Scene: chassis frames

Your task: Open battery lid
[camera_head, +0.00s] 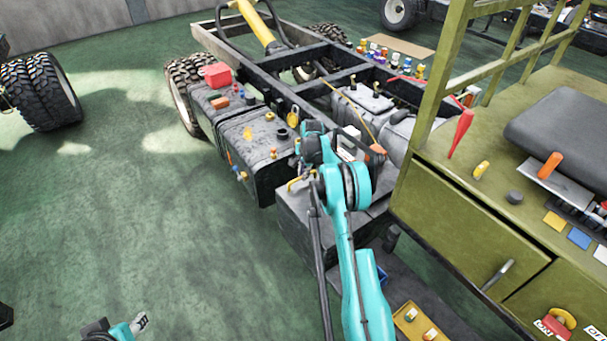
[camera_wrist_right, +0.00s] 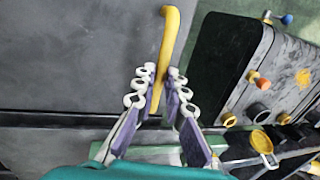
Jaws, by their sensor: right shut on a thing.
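The dark grey battery box (camera_head: 288,222) stands beside the chassis, left of the green cabinet; its flat lid also fills the left of the right wrist view (camera_wrist_right: 70,60). A yellow handle (camera_head: 296,184) is at the lid's edge. In the right wrist view the yellow handle (camera_wrist_right: 171,35) runs between the fingers of my right gripper (camera_wrist_right: 162,78), which is shut on it. In the head view my right gripper (camera_head: 311,176) is partly hidden by its teal arm. My left gripper (camera_head: 140,322) is low at the lower left, away from the box; its opening is unclear.
A dark tank (camera_head: 262,150) with coloured caps stands just left of the battery box. The green cabinet (camera_head: 460,230) closes off the right side. Chassis rails (camera_head: 290,88) lie behind. The green floor (camera_head: 130,210) at the left is clear.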

